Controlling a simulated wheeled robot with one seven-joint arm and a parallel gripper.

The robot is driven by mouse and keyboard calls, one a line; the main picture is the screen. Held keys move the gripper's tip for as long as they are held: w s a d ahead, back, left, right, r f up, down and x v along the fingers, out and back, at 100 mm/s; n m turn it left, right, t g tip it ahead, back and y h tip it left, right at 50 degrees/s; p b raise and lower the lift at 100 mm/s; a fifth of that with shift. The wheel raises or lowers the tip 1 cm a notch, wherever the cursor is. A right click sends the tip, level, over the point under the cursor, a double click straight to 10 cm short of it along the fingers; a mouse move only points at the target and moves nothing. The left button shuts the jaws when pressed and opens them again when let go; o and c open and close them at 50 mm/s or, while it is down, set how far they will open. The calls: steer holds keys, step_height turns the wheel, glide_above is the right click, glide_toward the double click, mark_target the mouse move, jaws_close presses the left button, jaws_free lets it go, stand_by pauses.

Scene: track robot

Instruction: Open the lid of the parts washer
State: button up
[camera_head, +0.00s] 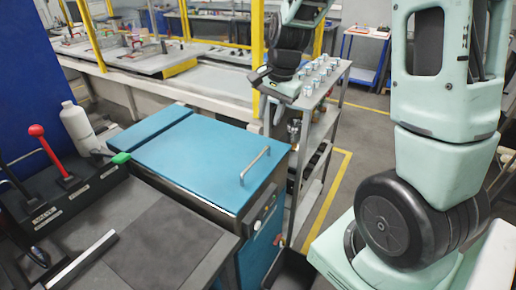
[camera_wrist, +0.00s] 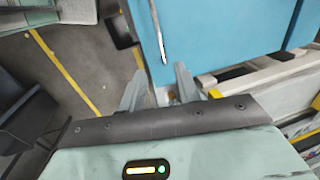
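The parts washer is a blue cabinet (camera_head: 262,235) with a flat teal lid (camera_head: 200,165), lying shut. A metal bar handle (camera_head: 255,166) stands near the lid's right edge. In the wrist view the blue lid (camera_wrist: 220,30) fills the upper right, and the handle (camera_wrist: 158,30) runs up from just ahead of my fingertips. My gripper (camera_wrist: 161,72) is open, its two fingers apart with nothing between them. In the head view my gripper (camera_head: 273,84) hangs beyond the washer's far right corner, above and apart from the handle.
A grey shelf cart (camera_head: 318,115) with several small cups stands right behind the washer. A bench with a red-knobbed lever (camera_head: 38,132), a white bottle (camera_head: 77,125) and a green-tipped object (camera_head: 121,158) is at left. Floor right of the washer is partly clear.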

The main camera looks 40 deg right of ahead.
mark_target(259, 155)
steer(key=w+f, duration=0.1)
steer(key=f, duration=0.8)
steer(key=w+a+f+p, duration=0.1)
steer(key=f, duration=0.3)
steer(key=shift+w+f, duration=0.3)
steer(key=shift+r, duration=0.1)
jaws_close()
